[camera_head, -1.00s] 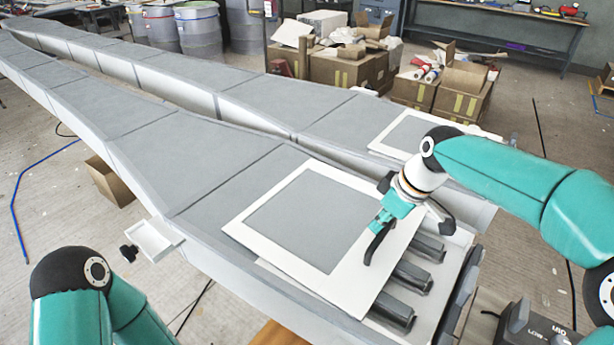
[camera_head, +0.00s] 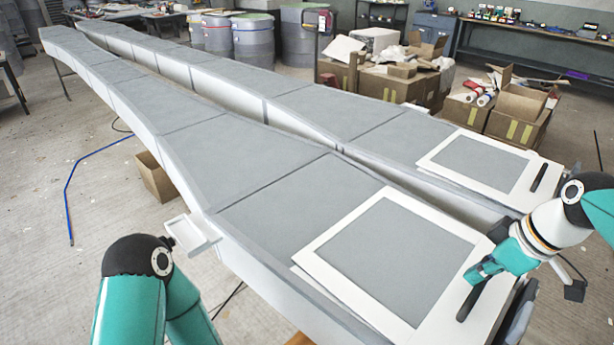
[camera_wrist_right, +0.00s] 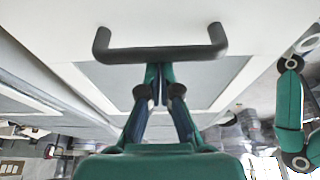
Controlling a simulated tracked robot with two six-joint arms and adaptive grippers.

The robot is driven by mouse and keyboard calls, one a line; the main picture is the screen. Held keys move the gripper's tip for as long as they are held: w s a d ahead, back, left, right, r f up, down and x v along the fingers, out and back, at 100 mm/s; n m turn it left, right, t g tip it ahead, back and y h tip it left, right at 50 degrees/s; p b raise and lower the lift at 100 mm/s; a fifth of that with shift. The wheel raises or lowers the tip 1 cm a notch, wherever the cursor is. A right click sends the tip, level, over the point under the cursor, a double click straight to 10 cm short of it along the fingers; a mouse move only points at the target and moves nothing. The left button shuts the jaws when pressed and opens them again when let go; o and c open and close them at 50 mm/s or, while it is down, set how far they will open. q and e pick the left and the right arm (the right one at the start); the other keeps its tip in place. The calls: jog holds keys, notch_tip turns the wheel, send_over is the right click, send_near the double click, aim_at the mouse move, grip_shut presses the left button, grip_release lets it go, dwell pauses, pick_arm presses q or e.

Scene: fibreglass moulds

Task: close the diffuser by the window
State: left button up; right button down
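The near white sliding panel (camera_head: 440,322) has a grey centre and lies on the end of the near long grey mould (camera_head: 255,150). I take it as the diffuser, though no window shows. Its dark bar handle (camera_wrist_right: 160,53) spans the wrist view. My right gripper (camera_wrist_right: 158,68) has its fingertips together right at the bar, seemingly touching it, not around it. In the head view my right gripper (camera_head: 478,275) is over the panel's right part, beside the handle. A second such panel (camera_head: 437,163) with a dark handle lies on the far mould. My left gripper is out of view.
A small white tray (camera_head: 190,235) juts from the near mould's side. Cardboard boxes (camera_head: 522,104) and grey drums (camera_head: 254,42) stand at the back. My left arm is at the lower left. Floor on the left is mostly clear.

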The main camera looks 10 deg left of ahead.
jog(key=shift+d, duration=0.1)
jog(key=shift+w+a+r+p, duration=0.1)
jog(key=shift+a+r+p, duration=0.05)
jog(key=shift+a+p, duration=0.15)
jog(key=shift+w+a+r+p, duration=0.25)
jog(key=shift+w+a+r, duration=0.15)
jog(key=shift+w+a, duration=0.2)
jog(key=shift+w+a+r+p, duration=0.25)
jog(key=shift+w+a+r, duration=0.2)
jog(key=shift+a, duration=0.2)
jog(key=v, duration=0.8)
jog(key=shift+s+r, duration=0.25)
jog(key=shift+s, duration=0.05)
